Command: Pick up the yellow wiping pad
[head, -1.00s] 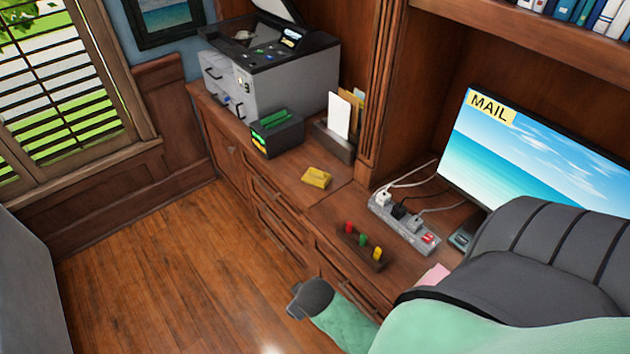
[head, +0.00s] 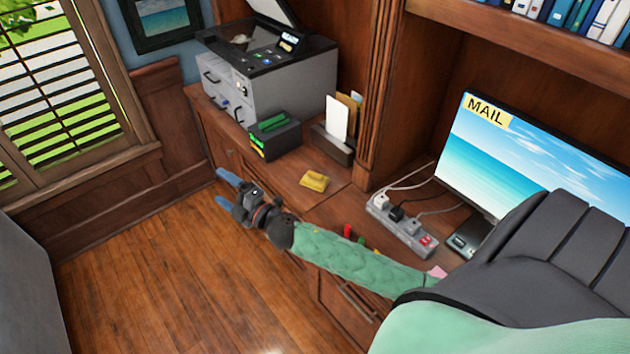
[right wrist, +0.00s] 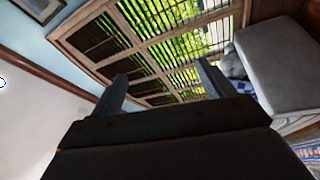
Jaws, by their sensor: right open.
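The yellow wiping pad (head: 315,181) lies on the wooden counter, in front of the paper holder. My right gripper (head: 225,188) is open and empty, with its blue fingers pointing left in the head view. It is left of the pad and apart from it, by the counter's front edge. In the right wrist view the open fingers (right wrist: 160,88) face the window, and the pad is not in that view. My left gripper is not in view.
A printer (head: 270,75), a dark box with green items (head: 272,136) and a paper holder (head: 332,142) stand behind the pad. A power strip (head: 402,228) with cables and a monitor (head: 530,165) are at right. My right forearm partly covers a small rack with coloured pegs.

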